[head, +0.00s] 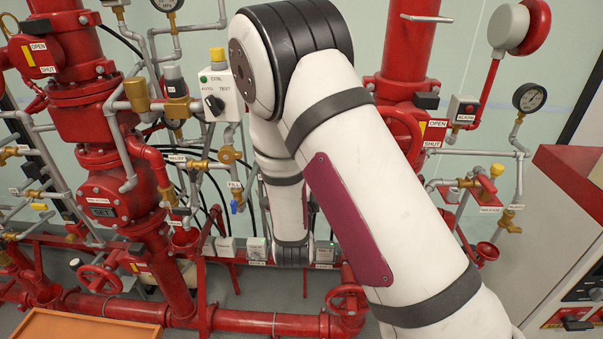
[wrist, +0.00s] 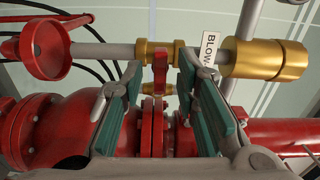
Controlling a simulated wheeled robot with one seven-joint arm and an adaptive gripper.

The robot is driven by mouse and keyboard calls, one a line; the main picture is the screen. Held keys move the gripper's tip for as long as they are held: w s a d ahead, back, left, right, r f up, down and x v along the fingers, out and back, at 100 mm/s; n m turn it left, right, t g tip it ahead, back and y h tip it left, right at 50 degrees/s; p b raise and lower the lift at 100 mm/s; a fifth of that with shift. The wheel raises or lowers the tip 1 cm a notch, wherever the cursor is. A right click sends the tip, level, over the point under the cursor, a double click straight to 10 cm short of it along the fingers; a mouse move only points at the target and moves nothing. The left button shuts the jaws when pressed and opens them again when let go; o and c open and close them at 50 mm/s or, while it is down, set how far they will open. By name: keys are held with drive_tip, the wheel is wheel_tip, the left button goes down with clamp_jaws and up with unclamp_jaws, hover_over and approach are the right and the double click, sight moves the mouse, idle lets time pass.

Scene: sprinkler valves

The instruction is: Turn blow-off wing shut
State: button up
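In the wrist view a small red wing handle (wrist: 160,68) sits on a brass valve body (wrist: 151,54) in a grey horizontal pipe. A white label reading "BLOW" (wrist: 209,48), its remainder cut off from sight, is just to the right. My gripper (wrist: 161,82) is open, with one green-padded finger on each side of the red wing. Gaps show between the wing and both fingers. The wing is seen nearly edge-on. In the head view my arm hides both my gripper and this valve.
A red cup-shaped fitting (wrist: 48,50) is at left and a larger brass fitting (wrist: 264,59) at right on the same pipe line. Thick red flanged piping (wrist: 55,130) runs close behind the fingers. An orange surface (head: 85,325) is at front left.

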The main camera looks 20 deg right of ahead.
drive_tip(key=v, duration=0.7)
drive_tip(key=shift+w+r, duration=0.1)
drive_tip(key=w+r+n+g+y+b, duration=0.2)
drive_tip(key=w+n+g+y, duration=0.1)
drive_tip(key=w, duration=0.1)
drive_tip(key=s+a+r+n+g+y+b, duration=0.2)
drive_tip(key=s+r+n+g+y, duration=0.15)
drive_tip(key=r+n, duration=0.35)
drive_tip(key=s+d+n+g+b, duration=0.1)
drive_tip(key=s+n, duration=0.4)
drive_tip(key=s, duration=0.5)
drive_tip(key=s+d+n+g+b, duration=0.2)
drive_tip(key=s+d+n+g, duration=0.2)
drive_tip(key=s, duration=0.6)
drive_tip(key=shift+d+r+n+h, duration=0.45)
drive_tip(key=shift+d+n, duration=0.3)
drive_tip(key=shift+n, duration=0.35)
